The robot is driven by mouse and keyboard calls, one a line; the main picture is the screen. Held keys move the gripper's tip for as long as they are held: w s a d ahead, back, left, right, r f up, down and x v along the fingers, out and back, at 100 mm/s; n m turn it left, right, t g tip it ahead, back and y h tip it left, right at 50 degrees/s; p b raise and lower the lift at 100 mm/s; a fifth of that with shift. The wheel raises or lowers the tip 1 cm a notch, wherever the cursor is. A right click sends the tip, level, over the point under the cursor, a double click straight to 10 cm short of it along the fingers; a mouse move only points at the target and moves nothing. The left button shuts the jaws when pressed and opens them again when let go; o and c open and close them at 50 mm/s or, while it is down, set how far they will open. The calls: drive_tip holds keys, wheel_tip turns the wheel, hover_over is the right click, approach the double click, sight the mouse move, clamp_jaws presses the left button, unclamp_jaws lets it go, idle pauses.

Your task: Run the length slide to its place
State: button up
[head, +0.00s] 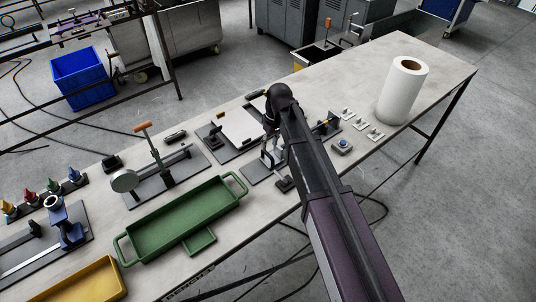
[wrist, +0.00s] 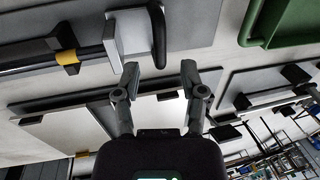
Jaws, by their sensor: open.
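My gripper (wrist: 160,72) is open and empty in the wrist view, its two fingers spread apart. Just past the fingertips is a grey upright block with a black bar-like handle (wrist: 158,38); I cannot tell whether a finger touches it. A dark rod with a yellow band (wrist: 67,57) runs left from that block. Which of these parts is the length slide I cannot tell for sure. In the head view my arm hides much of this fixture; its grey base plate (head: 258,176) shows left of the arm, and a yellow part (head: 325,122) to the right.
A green tray (head: 178,226) lies left of the fixture. A flat fixture with a white plate (head: 238,127) is behind it. A blue-topped button box (head: 342,146), small metal pieces (head: 361,124) and a white roll (head: 402,92) stand to the right. The table's front edge is close.

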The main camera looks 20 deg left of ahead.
sight(267, 152)
drive_tip(key=shift+s+a+f+b, duration=0.1)
drive_tip(key=shift+s+f+b, duration=0.05)
drive_tip(key=shift+f+b, duration=0.65)
drive_tip(key=shift+s+a+f+b, duration=0.1)
drive_tip(key=shift+s+f+b, duration=0.05)
drive_tip(key=shift+f+b, duration=0.6)
drive_tip(key=shift+f, duration=0.15)
clamp_jaws()
